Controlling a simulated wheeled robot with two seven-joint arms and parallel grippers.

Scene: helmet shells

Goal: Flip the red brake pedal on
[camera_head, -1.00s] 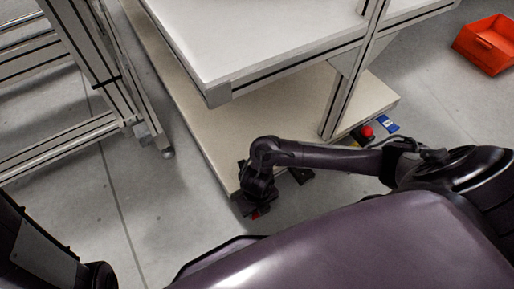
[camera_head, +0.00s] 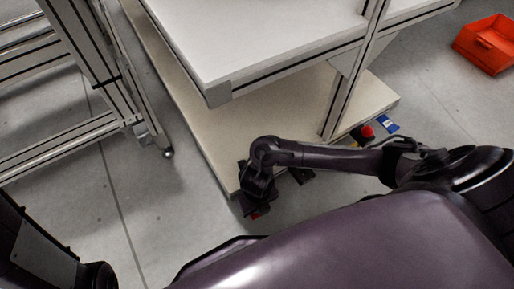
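A small dark red patch of the brake pedal (camera_head: 260,212) shows low by the front corner of the table's lower shelf. Most of the pedal is hidden under my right gripper (camera_head: 252,206). My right arm reaches in from the right and points its dark gripper down at the pedal. The fingers are too small and dark to tell open from shut, and I cannot tell whether they touch the pedal. My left arm shows only as dark links at the lower left edge; its gripper is out of view.
A white-topped table has a beige lower shelf (camera_head: 205,135) and metal posts. A red round button (camera_head: 367,131) and a blue item (camera_head: 388,123) sit by the shelf at right. A metal frame (camera_head: 95,70) stands left. An orange bin (camera_head: 487,45) is far right. Grey floor is clear at left.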

